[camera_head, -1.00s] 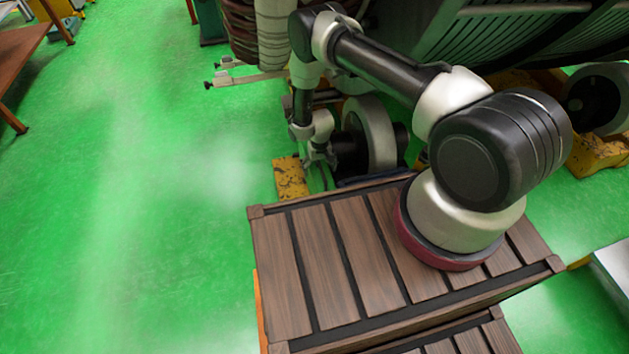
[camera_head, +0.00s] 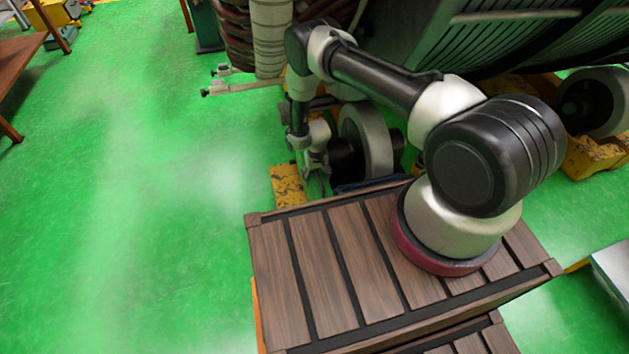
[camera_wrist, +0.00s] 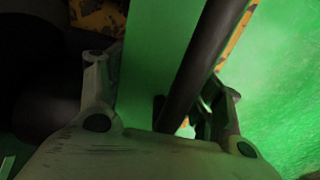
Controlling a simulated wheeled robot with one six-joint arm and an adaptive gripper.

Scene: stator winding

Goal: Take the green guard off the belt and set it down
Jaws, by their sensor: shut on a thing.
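The green guard (camera_wrist: 152,60) shows in the wrist view as a flat green strip between the fingers of my gripper (camera_wrist: 160,90). My gripper is shut on it. A dark round bar (camera_wrist: 198,65) runs slantwise just right of the guard; I cannot tell whether they touch. In the head view my gripper (camera_head: 317,170) points down beside a large grey wheel (camera_head: 366,140), behind the slatted wooden top. The guard is mostly hidden there by my gripper and arm. I cannot make out the belt in either view.
Yellow worn blocks (camera_head: 287,186) stand on the floor close to my gripper. The large ribbed machine (camera_head: 480,35) hangs over the right side, with wound coils (camera_head: 236,35) at its left. A brown table (camera_head: 12,60) is far left. The green floor (camera_head: 150,200) at left is clear.

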